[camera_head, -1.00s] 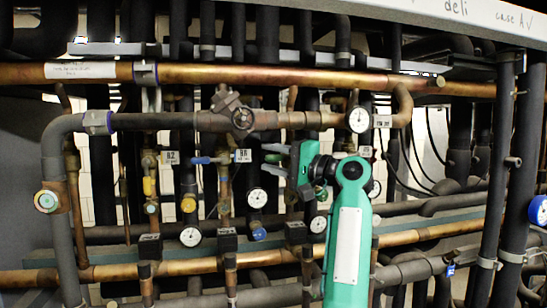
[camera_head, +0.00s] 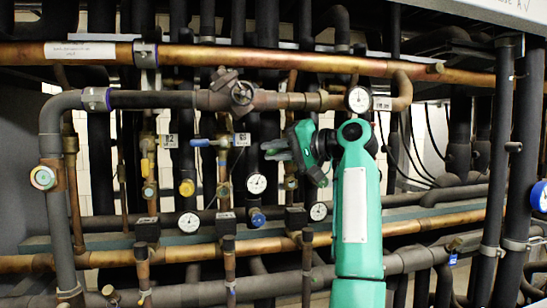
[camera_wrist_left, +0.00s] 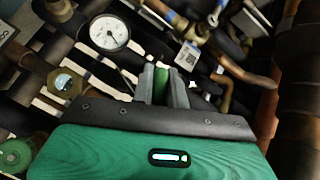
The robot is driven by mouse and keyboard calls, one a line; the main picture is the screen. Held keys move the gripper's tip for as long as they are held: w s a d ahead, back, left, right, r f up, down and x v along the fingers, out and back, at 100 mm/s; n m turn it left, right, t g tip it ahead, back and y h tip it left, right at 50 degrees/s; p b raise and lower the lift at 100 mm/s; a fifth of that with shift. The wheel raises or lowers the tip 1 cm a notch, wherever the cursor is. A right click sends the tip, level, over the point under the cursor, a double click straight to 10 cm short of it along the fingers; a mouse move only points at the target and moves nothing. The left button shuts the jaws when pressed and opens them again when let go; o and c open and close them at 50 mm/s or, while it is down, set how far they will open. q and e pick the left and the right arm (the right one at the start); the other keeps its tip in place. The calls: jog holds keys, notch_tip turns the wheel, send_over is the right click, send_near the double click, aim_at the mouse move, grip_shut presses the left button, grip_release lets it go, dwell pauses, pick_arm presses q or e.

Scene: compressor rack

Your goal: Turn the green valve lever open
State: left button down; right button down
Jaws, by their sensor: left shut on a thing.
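The green valve lever (camera_wrist_left: 160,85) shows in the left wrist view as a narrow green strip between my two grey fingers. My left gripper (camera_wrist_left: 162,82) is shut on it. In the head view my left gripper (camera_head: 272,150) points left into the pipework, among the vertical pipes below the upper copper pipe. The lever is hard to make out there, behind the fingers. The valve body is largely hidden by the gripper. My right gripper is in neither view.
A blue-handled valve (camera_head: 205,142) is left of my gripper. A white gauge (camera_head: 358,99) sits above right of it, and other gauges (camera_head: 256,184) hang below left. Horizontal copper pipes (camera_head: 290,56) and dark vertical pipes crowd the space.

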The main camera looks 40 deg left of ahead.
pick_arm(q)
jog(key=shift+w+d+f+n+h, duration=0.1)
jog(key=shift+f+n+h, duration=0.2)
jog(key=shift+h, duration=0.2)
jog(key=c, duration=1.4)
grip_release()
jog(key=shift+b+v, duration=1.2)
jog(key=shift+v, duration=2.5)
